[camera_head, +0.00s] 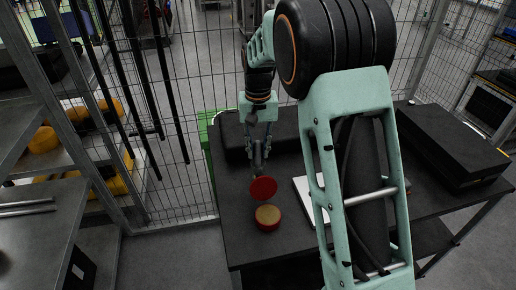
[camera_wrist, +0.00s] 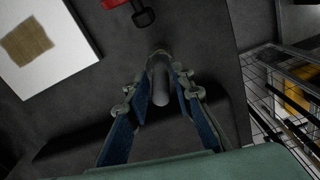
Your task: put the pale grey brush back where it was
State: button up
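My gripper (camera_head: 258,162) points down over the left part of the dark table. In the wrist view its two blue-padded fingers (camera_wrist: 162,88) close in on either side of a grey rod-like thing (camera_wrist: 161,82), which I take to be the pale grey brush's handle. It lies lengthwise between the fingers and looks held. Its far end is dim, and its head cannot be made out. In the head view the brush is too small and dark to tell from the fingers.
A red disc (camera_head: 263,188) and a red tin with a tan top (camera_head: 267,217) are just below the gripper in the head view. A white board with a tan patch (camera_wrist: 30,42) lies to one side. A black case (camera_head: 452,143) sits right; wire fence (camera_head: 185,90) stands behind.

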jog(key=shift+o, duration=0.4)
jog(key=shift+r, duration=0.15)
notch_tip(320, 180, up, 12)
jog(key=shift+r, duration=0.1)
jog(key=shift+a, duration=0.1)
